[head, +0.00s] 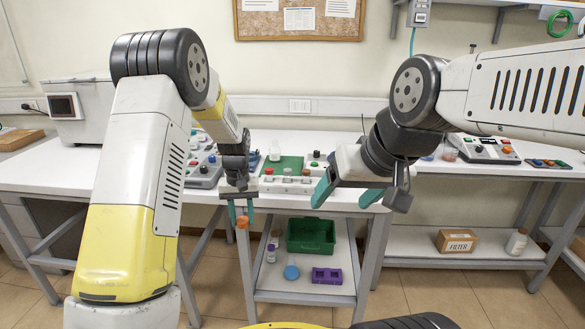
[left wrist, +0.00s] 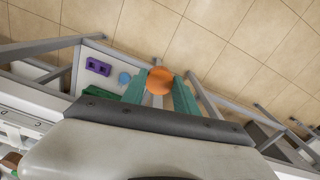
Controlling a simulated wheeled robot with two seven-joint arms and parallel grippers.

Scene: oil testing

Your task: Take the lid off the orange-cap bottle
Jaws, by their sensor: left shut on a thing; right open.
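My left gripper (head: 241,213) points down in front of the table's front edge. Its teal fingers are shut on a small orange cap (head: 242,222). In the left wrist view the orange cap (left wrist: 160,80) is a round disc between the fingertips of the left gripper (left wrist: 160,88). I see no bottle body below the cap in the head view; whether one is attached cannot be told from the left wrist view. My right gripper (head: 347,194) is open and empty, its teal fingers spread apart near the front edge.
The white table (head: 60,174) carries a green tray (head: 290,163), a clear bottle (head: 275,153) and control boxes. On the lower shelf are a green bin (head: 311,236), a purple block (head: 327,276), a blue disc (head: 291,272) and small bottles (head: 270,254). A FILTER box (head: 457,241) sits at right.

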